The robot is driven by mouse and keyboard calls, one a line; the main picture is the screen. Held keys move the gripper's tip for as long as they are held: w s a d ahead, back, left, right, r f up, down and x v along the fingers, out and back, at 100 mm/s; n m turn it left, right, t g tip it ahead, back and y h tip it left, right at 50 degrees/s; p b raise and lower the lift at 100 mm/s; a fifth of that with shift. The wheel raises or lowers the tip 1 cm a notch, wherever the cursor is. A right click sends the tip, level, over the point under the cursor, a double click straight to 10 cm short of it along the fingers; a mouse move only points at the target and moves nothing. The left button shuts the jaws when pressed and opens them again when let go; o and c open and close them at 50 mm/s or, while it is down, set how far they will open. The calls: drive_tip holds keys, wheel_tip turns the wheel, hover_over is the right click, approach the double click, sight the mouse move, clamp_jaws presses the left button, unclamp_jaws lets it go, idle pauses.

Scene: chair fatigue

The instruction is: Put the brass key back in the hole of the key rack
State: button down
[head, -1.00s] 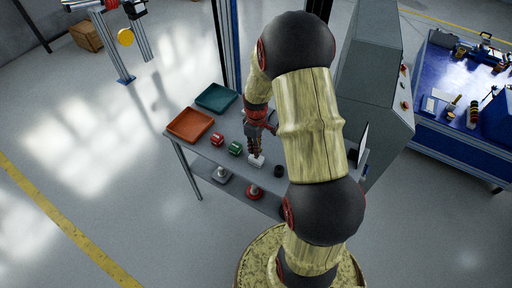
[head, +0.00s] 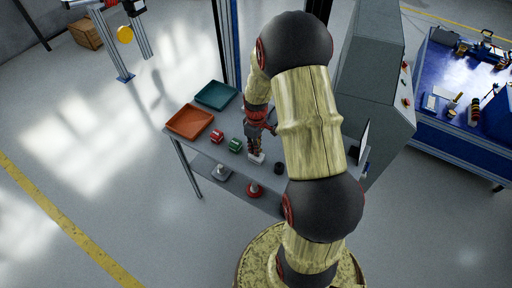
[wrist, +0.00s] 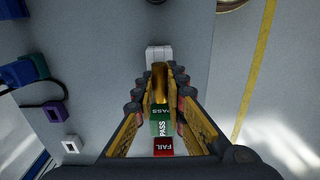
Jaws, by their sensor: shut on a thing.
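My gripper (wrist: 160,78) is shut on a slim brass-coloured piece, the brass key (wrist: 159,84), seen between the fingertips in the wrist view. The fingers hide part of it. A pale block (wrist: 158,54), which looks like the key rack, lies just beyond the fingertips; its hole cannot be made out. In the head view my gripper (head: 255,146) points down over the grey table, close above the pale block (head: 256,158). I cannot tell whether the key touches the block.
A green PASS block (wrist: 161,122) and a red FAIL block (wrist: 164,146) lie near the fingers. Orange (head: 190,121) and teal (head: 215,95) trays stand at the table's back left. A black round piece (head: 278,168) is right of the pale block. A grey cabinet (head: 372,80) stands at right.

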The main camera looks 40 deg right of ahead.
drive_tip(key=c, duration=1.7)
unclamp_jaws()
drive_tip(key=shift+c, duration=0.2)
wheel_tip(320, 180, up, 12)
